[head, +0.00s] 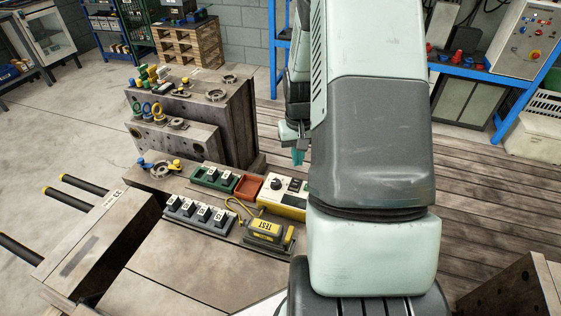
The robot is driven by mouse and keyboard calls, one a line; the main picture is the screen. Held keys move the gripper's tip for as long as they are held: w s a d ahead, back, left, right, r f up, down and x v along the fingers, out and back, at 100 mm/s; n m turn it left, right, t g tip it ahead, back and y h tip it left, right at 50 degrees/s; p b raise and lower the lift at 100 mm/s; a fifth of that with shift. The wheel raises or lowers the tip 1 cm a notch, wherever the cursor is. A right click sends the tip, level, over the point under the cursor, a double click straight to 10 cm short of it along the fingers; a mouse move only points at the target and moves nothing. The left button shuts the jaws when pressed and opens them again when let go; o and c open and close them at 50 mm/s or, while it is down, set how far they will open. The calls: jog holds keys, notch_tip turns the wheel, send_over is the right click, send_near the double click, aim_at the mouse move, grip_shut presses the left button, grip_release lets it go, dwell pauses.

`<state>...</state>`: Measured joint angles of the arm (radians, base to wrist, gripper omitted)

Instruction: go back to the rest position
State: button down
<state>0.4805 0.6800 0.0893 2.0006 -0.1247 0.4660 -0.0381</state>
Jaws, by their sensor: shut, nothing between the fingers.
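My gripper (298,157) shows just left of my own large arm link, which fills the middle of the head view. Its teal fingertips point down and are shut with nothing between them. It hangs above and behind the bench area with the tester, apart from the things there. Much of my wrist is hidden behind the arm link.
A steel mould block (240,115) with coloured fittings stands to the left. In front are a green tray (205,184), a red tray (248,187), a yellow tester (290,213), a yellow TEST block (264,231) and a grey rack (190,221). Wooden floor lies right.

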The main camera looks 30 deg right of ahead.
jog(key=s+a+r+n+t, duration=0.1)
jog(key=s+a+r, duration=0.1)
jog(key=a+r, duration=0.4)
jog(key=s+a+r+n+t, duration=0.1)
jog(key=a+r, duration=0.2)
jog(key=r, duration=0.6)
jog(key=s+a+r+n+t, duration=0.1)
jog(key=s+a+r, duration=0.1)
jog(key=a+r, duration=0.4)
jog(key=s+a+r+n+t+y, duration=0.1)
jog(key=s+a+r+n+t, duration=0.1)
jog(key=s+a+r, duration=0.6)
jog(key=s+d+r+m+h, duration=0.1)
jog(key=s+d+r, duration=0.1)
jog(key=s+d, duration=0.3)
jog(key=shift+s+m+t, duration=0.3)
jog(key=shift+s, duration=0.7)
jog(key=c, duration=1.8)
grip_release()
jog(key=shift+d, duration=0.1)
